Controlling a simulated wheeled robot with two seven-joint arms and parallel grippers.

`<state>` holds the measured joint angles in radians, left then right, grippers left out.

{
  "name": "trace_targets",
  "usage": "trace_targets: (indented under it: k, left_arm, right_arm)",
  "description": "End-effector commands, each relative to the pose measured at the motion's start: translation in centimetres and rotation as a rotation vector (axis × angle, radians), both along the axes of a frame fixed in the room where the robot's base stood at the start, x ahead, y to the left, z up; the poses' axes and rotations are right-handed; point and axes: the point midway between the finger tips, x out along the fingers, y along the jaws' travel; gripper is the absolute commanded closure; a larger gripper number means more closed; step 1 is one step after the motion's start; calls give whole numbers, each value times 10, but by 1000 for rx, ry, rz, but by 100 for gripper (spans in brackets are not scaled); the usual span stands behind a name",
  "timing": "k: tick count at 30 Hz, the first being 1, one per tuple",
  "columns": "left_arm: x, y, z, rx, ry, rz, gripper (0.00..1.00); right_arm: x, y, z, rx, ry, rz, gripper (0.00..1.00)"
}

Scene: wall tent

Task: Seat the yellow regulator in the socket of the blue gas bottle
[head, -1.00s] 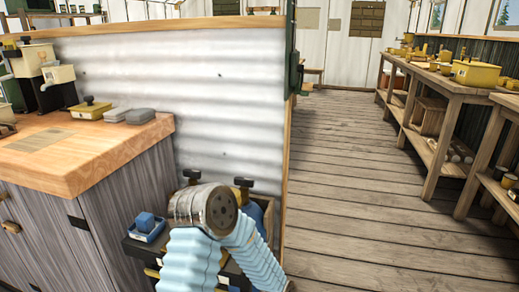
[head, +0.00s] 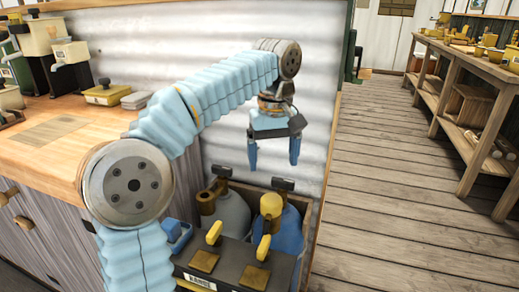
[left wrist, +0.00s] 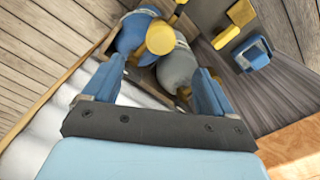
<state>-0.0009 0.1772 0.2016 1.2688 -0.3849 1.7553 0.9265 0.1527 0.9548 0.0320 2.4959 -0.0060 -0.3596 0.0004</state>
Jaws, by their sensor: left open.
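The blue gas bottle (head: 292,236) stands in a low bay against the corrugated wall. It also shows in the left wrist view (left wrist: 136,32). A yellow regulator (head: 271,206) with a round top is at the front left of the bottle's upper part. In the left wrist view the regulator (left wrist: 160,37) overlaps the bottle; I cannot tell whether it is seated in the socket, which is hidden. My left gripper (head: 273,163) is open and empty, fingers pointing down, above the bottles and apart from them. It also shows in the left wrist view (left wrist: 160,70). My right gripper is out of view.
A grey bottle (head: 234,212) with a brass-coloured fitting (head: 206,201) stands left of the blue one. The wall (head: 225,150) is close behind; the floor at right is clear.

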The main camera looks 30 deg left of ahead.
Motion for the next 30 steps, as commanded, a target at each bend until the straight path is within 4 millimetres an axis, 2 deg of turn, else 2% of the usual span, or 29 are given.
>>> trace_targets:
  k: [5, 15, 21, 25, 30]
  left_arm:
    - [-1, 1, -17, 1, 4, 2, 14]
    - [-2, 0, -90, 1, 6, 1, 14]
    - [-1, 0, -123, 1, 5, 1, 14]
    - [-1, 0, -134, 1, 4, 0, 14]
    - [-1, 0, -138, 1, 2, 0, 14]
  right_arm:
    - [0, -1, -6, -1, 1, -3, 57]
    - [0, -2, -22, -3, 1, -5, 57]
    - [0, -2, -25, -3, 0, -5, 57]
    - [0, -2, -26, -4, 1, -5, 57]
    - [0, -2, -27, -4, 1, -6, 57]
